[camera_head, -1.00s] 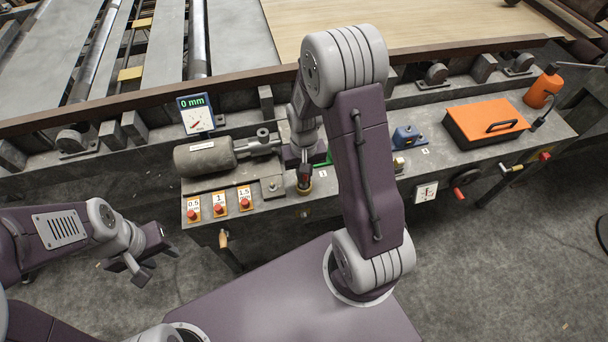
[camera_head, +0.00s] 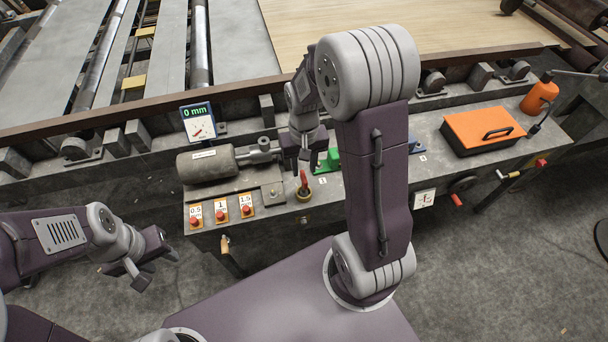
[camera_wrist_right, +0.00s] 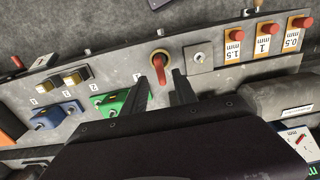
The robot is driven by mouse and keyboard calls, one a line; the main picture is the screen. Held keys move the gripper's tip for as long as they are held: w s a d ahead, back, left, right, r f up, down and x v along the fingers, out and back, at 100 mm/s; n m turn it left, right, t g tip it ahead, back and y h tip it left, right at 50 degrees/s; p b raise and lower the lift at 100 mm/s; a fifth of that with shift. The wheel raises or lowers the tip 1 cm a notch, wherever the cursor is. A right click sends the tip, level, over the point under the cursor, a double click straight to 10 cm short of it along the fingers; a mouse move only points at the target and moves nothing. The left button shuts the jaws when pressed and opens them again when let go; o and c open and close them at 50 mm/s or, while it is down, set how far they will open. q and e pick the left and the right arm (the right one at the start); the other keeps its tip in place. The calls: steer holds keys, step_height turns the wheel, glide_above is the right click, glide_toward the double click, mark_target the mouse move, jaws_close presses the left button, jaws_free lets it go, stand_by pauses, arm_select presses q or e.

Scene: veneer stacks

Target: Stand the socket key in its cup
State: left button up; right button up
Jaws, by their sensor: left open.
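The socket key (camera_head: 303,179), with a red handle, stands roughly upright in its round brass cup (camera_head: 304,196) near the bench's front edge. In the right wrist view the red key (camera_wrist_right: 161,68) sits inside the brass ring of the cup (camera_wrist_right: 153,58); its lower end is hidden. My right gripper (camera_head: 302,165) is open and empty, just behind and above the key, with a gap between its fingers in the wrist view (camera_wrist_right: 170,84). My left gripper (camera_head: 156,268) is open and empty, over the floor at the lower left, away from the bench.
A green block (camera_head: 327,161) stands close to the right gripper; a blue block (camera_wrist_right: 55,116) lies farther along. Red buttons (camera_head: 221,215) on orange plates and a grey cylinder (camera_head: 206,165) are left of the cup. An orange-lidded box (camera_head: 484,128) is at the right.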

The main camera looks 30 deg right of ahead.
step_height(320, 180, up, 3)
steer(key=shift+r, duration=0.2)
steer(key=s+a+r+n+t+p, duration=0.1)
steer(key=s+a+p, duration=0.3)
steer(key=s, duration=0.4)
steer(key=shift+s+a+r+n, duration=0.15)
steer(key=shift+a+r+n, duration=0.3)
steer(key=shift+r+n, duration=0.3)
stand_by(0.3)
